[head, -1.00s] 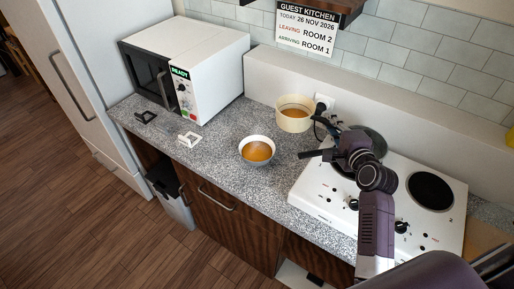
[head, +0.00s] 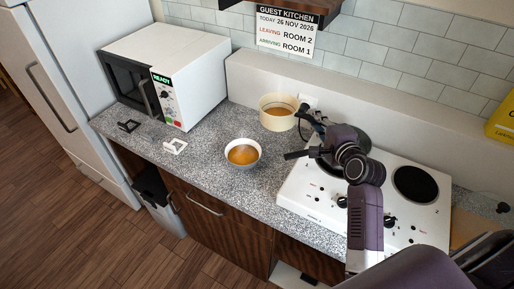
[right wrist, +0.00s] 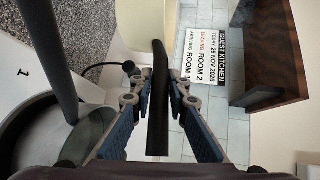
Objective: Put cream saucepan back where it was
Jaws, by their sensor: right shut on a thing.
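The cream saucepan (head: 278,116) is at the back of the counter, left of the hob, with orange-brown food inside. Its side shows at the top of the right wrist view (right wrist: 155,22). My right gripper (head: 310,127) is shut on its black handle (right wrist: 158,95), which runs between the two fingers in the right wrist view. The pan looks level; I cannot tell whether its base touches the counter. My left gripper is not in view.
A bowl (head: 242,154) of similar food stands in front of the saucepan. The white hob (head: 320,194) is under my right arm, with a dark pan (head: 355,137) on its back left. A microwave (head: 185,70) stands left. Bare counter (head: 215,130) lies between microwave and bowl.

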